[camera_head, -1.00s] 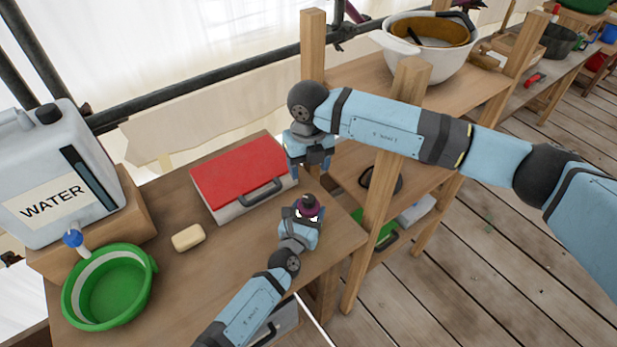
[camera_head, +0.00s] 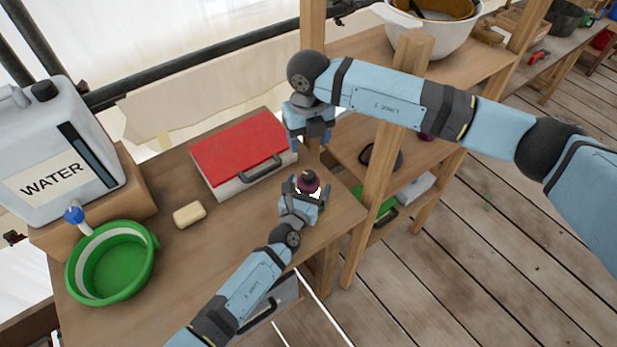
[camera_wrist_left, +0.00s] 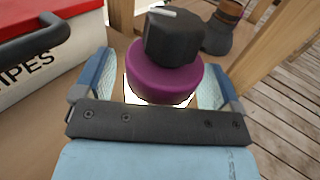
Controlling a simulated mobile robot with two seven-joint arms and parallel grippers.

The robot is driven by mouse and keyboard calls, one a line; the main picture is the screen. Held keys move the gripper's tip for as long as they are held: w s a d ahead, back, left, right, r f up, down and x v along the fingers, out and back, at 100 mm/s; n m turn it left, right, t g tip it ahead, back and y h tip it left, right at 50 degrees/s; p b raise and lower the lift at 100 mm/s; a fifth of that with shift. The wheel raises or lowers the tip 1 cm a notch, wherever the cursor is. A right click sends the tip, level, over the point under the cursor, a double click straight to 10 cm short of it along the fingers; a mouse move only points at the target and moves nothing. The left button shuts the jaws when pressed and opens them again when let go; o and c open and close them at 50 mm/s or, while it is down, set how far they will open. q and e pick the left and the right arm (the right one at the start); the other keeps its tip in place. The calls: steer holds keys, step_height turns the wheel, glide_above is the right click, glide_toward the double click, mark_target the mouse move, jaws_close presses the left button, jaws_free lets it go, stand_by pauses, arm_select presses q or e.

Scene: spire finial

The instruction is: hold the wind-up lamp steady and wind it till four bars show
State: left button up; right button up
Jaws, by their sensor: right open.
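The wind-up lamp (camera_head: 308,181) stands upright near the front edge of the wooden table, with a purple collar, a black knob on top and a bright white body. In the left wrist view the lamp (camera_wrist_left: 165,82) sits centred between the finger pads. My left gripper (camera_head: 306,192) is around the white body, pads against both sides. No charge bars can be made out. My right gripper (camera_head: 308,140) points down, open and empty, behind and above the lamp, apart from it.
A red-lidded case (camera_head: 238,146) lies behind and left of the lamp. A soap bar (camera_head: 189,215), a green basin (camera_head: 112,274) and a water canister (camera_head: 50,150) are further left. A wooden shelf post (camera_head: 375,190) stands to the right.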

arm_select(q)
steer(key=v, duration=1.2)
